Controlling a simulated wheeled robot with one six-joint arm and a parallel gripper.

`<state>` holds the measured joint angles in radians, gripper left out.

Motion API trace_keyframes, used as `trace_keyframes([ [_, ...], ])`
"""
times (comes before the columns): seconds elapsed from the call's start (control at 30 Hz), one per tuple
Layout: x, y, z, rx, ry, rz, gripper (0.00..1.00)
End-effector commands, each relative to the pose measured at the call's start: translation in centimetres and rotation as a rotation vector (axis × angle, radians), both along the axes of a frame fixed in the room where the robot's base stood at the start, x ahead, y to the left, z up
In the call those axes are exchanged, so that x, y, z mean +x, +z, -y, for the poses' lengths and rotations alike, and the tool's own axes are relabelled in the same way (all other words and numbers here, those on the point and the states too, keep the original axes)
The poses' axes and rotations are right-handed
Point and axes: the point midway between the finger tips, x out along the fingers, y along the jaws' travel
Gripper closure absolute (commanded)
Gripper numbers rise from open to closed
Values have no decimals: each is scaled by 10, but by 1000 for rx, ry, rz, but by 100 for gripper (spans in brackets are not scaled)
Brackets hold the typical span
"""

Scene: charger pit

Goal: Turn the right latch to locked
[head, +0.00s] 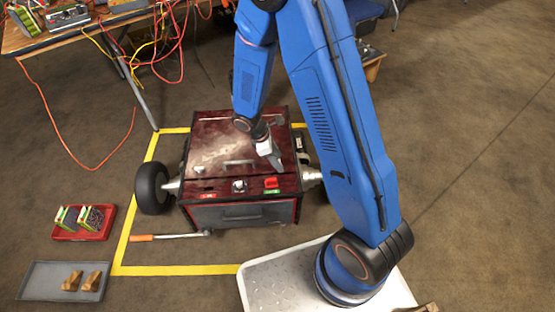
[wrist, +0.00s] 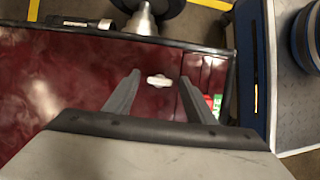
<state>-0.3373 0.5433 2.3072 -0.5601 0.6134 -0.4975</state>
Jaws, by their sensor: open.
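A dark red charger box (head: 215,140) with a worn lid stands on the floor. My gripper (head: 273,163) is over the right front part of its lid, pointing down. In the wrist view, my gripper (wrist: 158,78) has its two fingers spread wide. A short pale bar, seemingly the right latch (wrist: 158,81), lies between the fingertips, apart from both. It points roughly across the lid's front seam. In the head view my gripper hides this bar. A longer pale bar (head: 239,162) lies on the lid to the left.
The front strip carries a red block (head: 271,183) above a green label, a silver fitting (head: 239,186) and a red label (head: 208,195). A wheel (head: 152,187) stands left. An orange-handled bar (head: 170,237), red tray (head: 83,234) and grey tray (head: 45,282) lie on the floor.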

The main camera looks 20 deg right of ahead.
Motion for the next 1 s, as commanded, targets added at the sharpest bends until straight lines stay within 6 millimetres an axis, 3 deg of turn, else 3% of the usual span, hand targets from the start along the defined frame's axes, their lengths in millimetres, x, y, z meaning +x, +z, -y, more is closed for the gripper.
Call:
trace_keyframes([
  [0.2, 0, 0, 0, 0, 0, 0, 52],
  [0.37, 0, 0, 0, 0, 0, 0, 91],
  [0.73, 1, 0, 0, -1, -42, 1, 91],
  [1.0, 3, 0, 1, -6, -211, -1, 91],
])
